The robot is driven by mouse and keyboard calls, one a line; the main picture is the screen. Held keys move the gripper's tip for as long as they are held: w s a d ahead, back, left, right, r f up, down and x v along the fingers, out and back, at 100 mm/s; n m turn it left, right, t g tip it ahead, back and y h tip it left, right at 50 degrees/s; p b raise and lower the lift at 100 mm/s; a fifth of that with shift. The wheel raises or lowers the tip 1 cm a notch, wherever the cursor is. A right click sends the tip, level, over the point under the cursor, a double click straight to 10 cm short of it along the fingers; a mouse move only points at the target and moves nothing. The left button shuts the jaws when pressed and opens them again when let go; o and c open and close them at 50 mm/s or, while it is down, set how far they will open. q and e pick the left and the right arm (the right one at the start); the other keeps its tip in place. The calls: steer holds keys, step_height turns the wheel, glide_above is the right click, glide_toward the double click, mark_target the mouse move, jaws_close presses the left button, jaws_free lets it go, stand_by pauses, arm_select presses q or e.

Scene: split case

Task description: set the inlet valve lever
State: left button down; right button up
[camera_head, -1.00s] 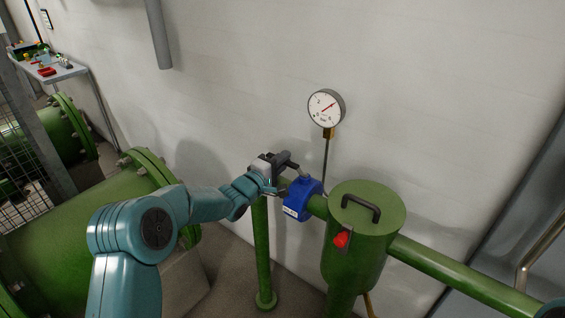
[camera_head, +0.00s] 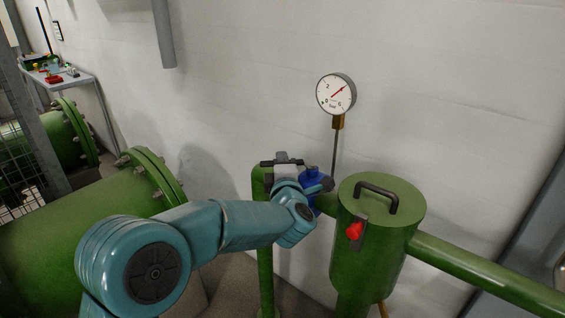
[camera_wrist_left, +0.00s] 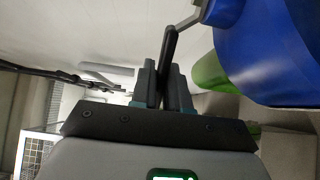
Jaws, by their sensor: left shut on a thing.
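The inlet valve is a blue body (camera_head: 313,178) on the green pipe, partly hidden behind my left wrist in the head view. In the left wrist view the blue body (camera_wrist_left: 270,55) fills the upper right. Its lever has a bent grey metal arm (camera_wrist_left: 196,17) and a black grip (camera_wrist_left: 170,48). My left gripper (camera_head: 281,157) is just left of the valve. In the left wrist view its fingers (camera_wrist_left: 163,82) are shut around the black grip. In the head view the lever cannot be made out. My right gripper is not in view.
A green strainer pot (camera_head: 381,235) with a black top handle and a red knob (camera_head: 354,231) stands right of the valve. A pressure gauge (camera_head: 336,94) rises behind it. A large green flanged pipe (camera_head: 90,225) lies left. The white wall is close behind.

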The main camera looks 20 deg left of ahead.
arm_select(q)
steer(key=shift+s+d+n+g+y, duration=0.15)
steer(key=shift+s+n+g+y, duration=0.1)
steer(key=shift+n+g+y, duration=0.25)
steer(key=shift+s+d+n+g+y, duration=0.1)
steer(key=shift+s+n+g+y, duration=0.25)
steer(key=shift+y, duration=0.35)
steer(key=shift+w, duration=0.1)
steer(key=c, duration=1.2)
jaws_free()
